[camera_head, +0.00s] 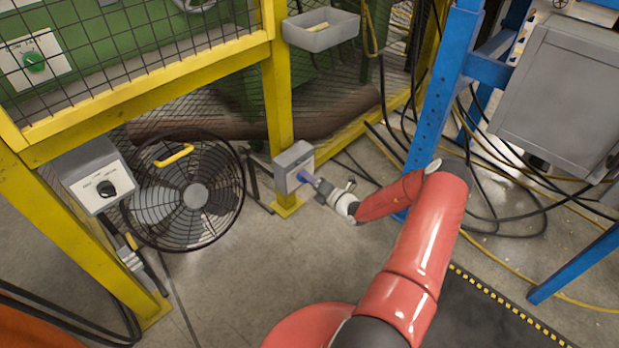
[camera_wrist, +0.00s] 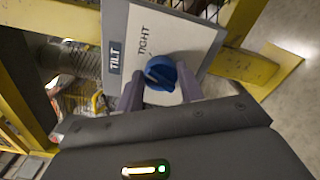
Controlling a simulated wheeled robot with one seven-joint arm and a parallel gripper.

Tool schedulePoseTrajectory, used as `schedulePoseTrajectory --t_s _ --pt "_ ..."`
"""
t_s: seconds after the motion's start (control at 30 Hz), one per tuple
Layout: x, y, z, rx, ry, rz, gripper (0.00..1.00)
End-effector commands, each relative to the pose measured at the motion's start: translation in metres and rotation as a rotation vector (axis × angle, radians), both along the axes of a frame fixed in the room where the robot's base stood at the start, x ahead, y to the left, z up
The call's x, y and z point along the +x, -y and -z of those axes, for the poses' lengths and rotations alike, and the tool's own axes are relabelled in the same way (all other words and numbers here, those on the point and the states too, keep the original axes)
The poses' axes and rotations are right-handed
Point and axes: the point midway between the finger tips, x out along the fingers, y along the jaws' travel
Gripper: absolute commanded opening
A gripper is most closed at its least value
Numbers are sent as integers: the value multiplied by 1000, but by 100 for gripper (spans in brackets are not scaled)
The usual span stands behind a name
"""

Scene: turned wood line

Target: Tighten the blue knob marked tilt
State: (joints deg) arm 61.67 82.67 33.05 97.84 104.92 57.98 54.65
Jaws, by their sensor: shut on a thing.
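The blue knob (camera_wrist: 160,72) sits on a pale panel (camera_wrist: 185,32) that carries the words TILT and TIGHT in the wrist view. My gripper (camera_wrist: 158,90) is shut on the knob, with one finger on each side of it. In the head view the panel belongs to a grey box (camera_head: 293,166) on a yellow post. My gripper (camera_head: 312,183) reaches that box from the right. The knob itself is mostly hidden by my fingers there.
A round black fan (camera_head: 194,195) and another grey box with a black knob (camera_head: 105,188) stand to the left. A yellow mesh fence (camera_head: 150,75) runs behind. A blue post (camera_head: 433,100) and loose cables are on the right.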

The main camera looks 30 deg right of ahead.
Motion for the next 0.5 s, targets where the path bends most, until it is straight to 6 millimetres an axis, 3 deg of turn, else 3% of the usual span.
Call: schedulePoseTrajectory --t_s 0.5 --pt "0 1 1 313 -112 3 14"
